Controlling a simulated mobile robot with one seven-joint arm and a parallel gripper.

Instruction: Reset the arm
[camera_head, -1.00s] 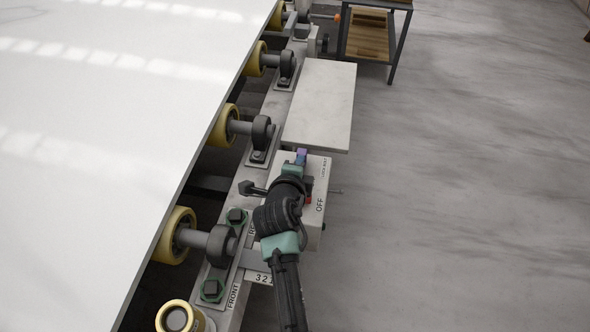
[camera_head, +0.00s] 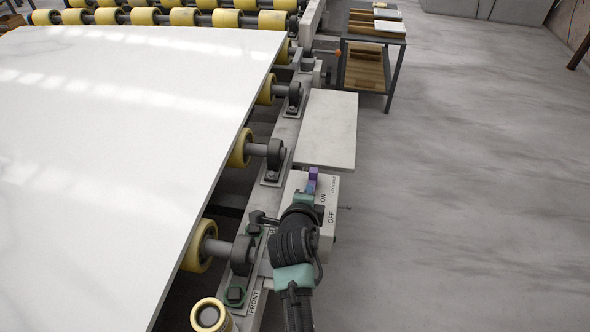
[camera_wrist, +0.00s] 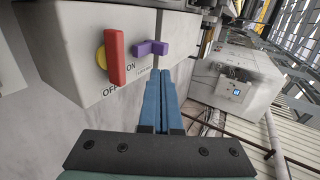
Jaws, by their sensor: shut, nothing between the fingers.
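My gripper (camera_wrist: 164,108) shows in the wrist view as two blue fingers lying together, shut and empty. Its tips are beside the switch box (camera_wrist: 75,30), near a purple handle (camera_wrist: 151,48) on the box's face. I cannot tell whether they touch. A red switch lever (camera_wrist: 115,57) on a yellow base sits beside the ON and OFF labels. In the head view my arm (camera_head: 295,245) reaches up from the bottom over the switch box (camera_head: 328,212), with the purple part (camera_head: 312,180) beyond the wrist. The fingers are mostly hidden there by my wrist.
A large white stone slab (camera_head: 130,130) lies on yellow rollers (camera_head: 238,148) at the left. A pale board (camera_head: 330,130) sits just beyond the box. A small shelf table (camera_head: 385,48) stands at the back. The grey floor (camera_head: 460,200) at the right is clear.

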